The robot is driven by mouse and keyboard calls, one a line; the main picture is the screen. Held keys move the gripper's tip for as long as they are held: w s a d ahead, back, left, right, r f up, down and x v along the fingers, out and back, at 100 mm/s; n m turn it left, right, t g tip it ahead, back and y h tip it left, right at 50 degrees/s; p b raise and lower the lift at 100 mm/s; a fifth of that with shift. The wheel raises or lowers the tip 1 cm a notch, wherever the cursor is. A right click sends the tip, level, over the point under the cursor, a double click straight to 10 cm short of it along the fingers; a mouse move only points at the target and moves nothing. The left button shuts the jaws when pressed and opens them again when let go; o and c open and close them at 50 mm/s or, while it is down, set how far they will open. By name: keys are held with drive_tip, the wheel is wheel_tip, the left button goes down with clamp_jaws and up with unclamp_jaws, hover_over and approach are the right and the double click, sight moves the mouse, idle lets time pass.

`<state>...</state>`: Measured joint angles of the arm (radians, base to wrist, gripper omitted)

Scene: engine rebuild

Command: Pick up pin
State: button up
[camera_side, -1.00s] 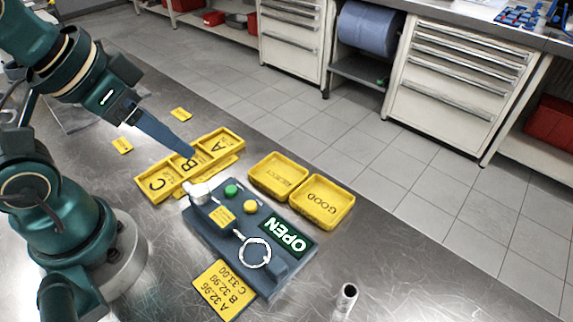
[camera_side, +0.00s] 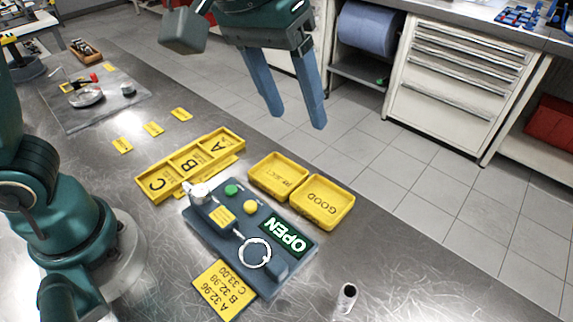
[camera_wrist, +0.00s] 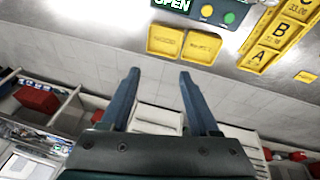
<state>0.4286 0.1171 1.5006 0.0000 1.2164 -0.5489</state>
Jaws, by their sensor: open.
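The pin (camera_side: 346,298) is a small, shiny, hollow metal cylinder. It stands on the steel bench near the bottom of the side view, right of the grey measuring device. The pin is not seen in the wrist view. My gripper (camera_side: 297,118) is open and empty, in the air at the upper middle of the side view, well above and away from the pin. In the wrist view my gripper (camera_wrist: 159,73) shows two blue-grey fingers spread apart with nothing between them.
The measuring device (camera_side: 218,238) has an OPEN display (camera_side: 284,234) and buttons. Behind it are the REJECT bin (camera_side: 278,177) and GOOD bin (camera_side: 322,202), both empty. A yellow A/B/C tray (camera_side: 190,166) lies left. The size card (camera_side: 224,288) lies in front. Bench around the pin is clear.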

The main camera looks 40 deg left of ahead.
sight(350, 292)
drive_tip(key=s+d+f+m+g, duration=0.1)
drive_tip(key=d+f, duration=0.3)
drive_tip(key=d, duration=0.1)
drive_tip(key=s+d+f+m+g+y, duration=0.1)
drive_tip(key=s+d+f, duration=0.1)
drive_tip(key=d+f, duration=0.3)
drive_tip(key=s+d+f+m+g, duration=0.1)
drive_tip(key=s+d+f+m, duration=0.1)
drive_tip(key=d+f, duration=0.2)
drive_tip(key=shift+s+d+f+y, duration=0.3)
drive_tip(key=shift+d+f, duration=0.1)
drive_tip(key=shift+f, duration=2.65)
drive_tip(key=shift+c, duration=0.4)
clamp_jaws()
